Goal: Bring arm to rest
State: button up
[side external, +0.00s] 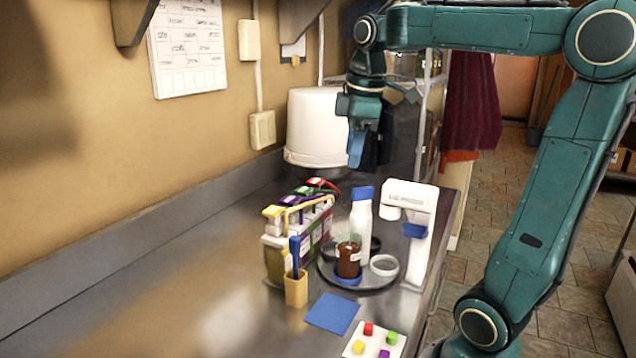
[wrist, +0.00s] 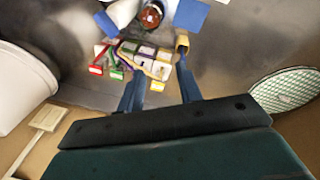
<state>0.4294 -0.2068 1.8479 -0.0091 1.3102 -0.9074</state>
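My gripper (side external: 362,150) hangs above the back of the steel counter (side external: 190,285), beside the big white bucket (side external: 316,128) in the side view, fingers pointing down. In the wrist view my gripper (wrist: 160,72) has its two blue fingers spread apart with nothing between them. The rack of bottles with coloured caps (side external: 300,225) stands below and is apart from the fingers. It also shows in the wrist view (wrist: 150,57). No thing is held. The fingertips are partly hidden in the side view.
A round tray (side external: 325,272) holds a brown jar (side external: 348,260) and a white bottle (side external: 361,228). A white dispenser (side external: 415,225) stands to its right. A tan cup (side external: 296,289), blue mat (side external: 332,313) and card with coloured cubes (side external: 362,328) are in front. The counter's left is clear.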

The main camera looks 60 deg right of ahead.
jog(key=s+a+f+m+t, duration=0.3)
jog(key=s+a+f+m, duration=0.2)
jog(key=s+a+f, duration=0.4)
jog(key=s+a, duration=0.1)
jog(key=a, duration=0.2)
jog(key=shift+a+m+t+y, duration=0.3)
jog(key=shift+y, duration=0.1)
